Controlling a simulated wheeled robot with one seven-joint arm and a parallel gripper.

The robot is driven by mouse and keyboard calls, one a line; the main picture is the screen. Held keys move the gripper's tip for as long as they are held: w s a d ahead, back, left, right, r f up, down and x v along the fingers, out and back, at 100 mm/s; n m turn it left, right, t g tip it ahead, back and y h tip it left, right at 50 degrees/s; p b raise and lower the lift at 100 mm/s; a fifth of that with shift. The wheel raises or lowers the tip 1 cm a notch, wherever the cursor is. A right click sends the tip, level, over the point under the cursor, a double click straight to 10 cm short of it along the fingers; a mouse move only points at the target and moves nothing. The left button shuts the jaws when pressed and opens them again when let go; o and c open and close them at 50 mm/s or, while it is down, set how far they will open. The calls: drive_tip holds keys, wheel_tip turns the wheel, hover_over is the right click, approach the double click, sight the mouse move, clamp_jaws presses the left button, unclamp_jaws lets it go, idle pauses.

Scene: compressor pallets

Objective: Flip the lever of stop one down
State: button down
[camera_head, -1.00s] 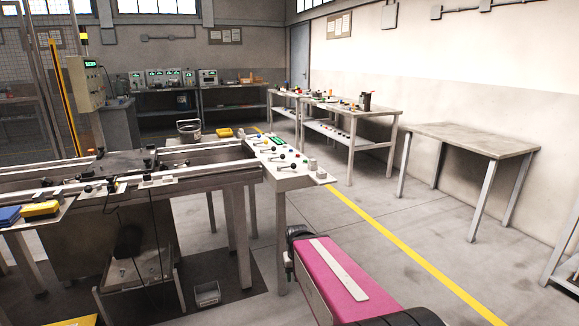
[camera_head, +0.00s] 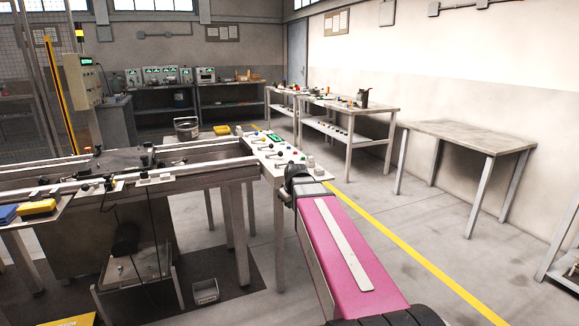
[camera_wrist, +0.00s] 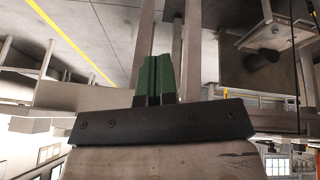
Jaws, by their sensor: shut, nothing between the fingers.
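The white control panel (camera_head: 262,163) stands at the end of the conveyor in the head view. No lever shows clearly there.
The conveyor (camera_head: 215,178) runs left from the panel.

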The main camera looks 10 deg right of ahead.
drive_tip(key=w+d+r+n+t, duration=0.1)
drive_tip(key=w+r, duration=0.3)
drive_tip(key=r, duration=0.4)
drive_tip(key=w+d+r+n+t, duration=0.1)
drive_tip(key=w+r+n+t, duration=0.1)
drive_tip(key=w+r, duration=0.2)
wheel_tip(320, 180, up, 4)
drive_tip(key=shift+w+f+n, duration=0.15)
drive_tip(key=shift+w+n, duration=0.25)
drive_tip(key=x, duration=0.3)
drive_tip(key=w+d+x, duration=0.1)
drive_tip(key=x, duration=0.3)
drive_tip(key=r+x, duration=0.1)
drive_tip(key=x, duration=0.3)
drive_tip(key=shift+w+d+r, duration=0.1)
drive_tip(key=shift+w+d, duration=0.15)
drive_tip(key=shift+w, duration=0.05)
drive_tip(key=shift+w+d+r, duration=0.15)
drive_tip(key=shift+w+d, duration=0.2)
drive_tip(key=shift+w, duration=0.1)
